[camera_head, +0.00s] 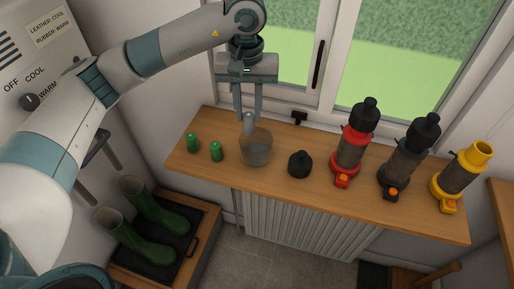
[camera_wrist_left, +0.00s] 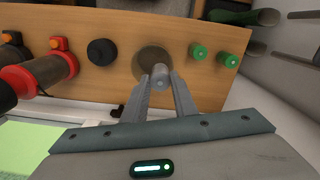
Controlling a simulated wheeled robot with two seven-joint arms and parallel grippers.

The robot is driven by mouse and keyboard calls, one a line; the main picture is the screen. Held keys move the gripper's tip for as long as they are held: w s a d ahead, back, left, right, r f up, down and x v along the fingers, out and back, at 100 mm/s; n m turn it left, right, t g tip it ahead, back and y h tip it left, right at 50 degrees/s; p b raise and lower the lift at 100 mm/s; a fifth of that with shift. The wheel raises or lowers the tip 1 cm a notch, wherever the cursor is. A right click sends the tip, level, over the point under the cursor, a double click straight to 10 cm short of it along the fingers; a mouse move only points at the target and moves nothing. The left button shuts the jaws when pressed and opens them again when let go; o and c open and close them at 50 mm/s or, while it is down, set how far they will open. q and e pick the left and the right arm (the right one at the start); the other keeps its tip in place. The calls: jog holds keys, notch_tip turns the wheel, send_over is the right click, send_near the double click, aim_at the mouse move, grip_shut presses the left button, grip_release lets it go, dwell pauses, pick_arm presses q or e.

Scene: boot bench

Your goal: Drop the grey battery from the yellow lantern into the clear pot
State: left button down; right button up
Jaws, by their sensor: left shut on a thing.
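My left gripper (camera_head: 250,119) is shut on the grey battery (camera_head: 249,126), which points down between its fingertips. The battery is over the clear pot (camera_head: 258,154), its lower end overlapping the pot's mouth in the head view; I cannot tell whether it is inside the rim. In the left wrist view the battery (camera_wrist_left: 160,76) shows between the fingers in front of the pot (camera_wrist_left: 141,63). The yellow lantern (camera_head: 461,176) stands open-topped at the right end of the bench. My right gripper is out of view.
Two green batteries (camera_head: 216,152) stand left of the pot. A black cap (camera_head: 300,164) lies to its right, then a red lantern (camera_head: 350,150) and a black lantern (camera_head: 403,164). The window is close behind. Green boots (camera_head: 128,240) stand on a lower tray.

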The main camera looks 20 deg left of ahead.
pick_arm(q)
jog(key=c, duration=1.4)
grip_release()
jog(key=shift+o, duration=0.2)
jog(key=shift+r, duration=0.15)
jog(key=shift+r+b, duration=0.4)
jog(key=shift+r, duration=0.15)
notch_tip(320, 180, up, 16)
jog(key=b, duration=0.3)
jog(key=shift+b, duration=0.4)
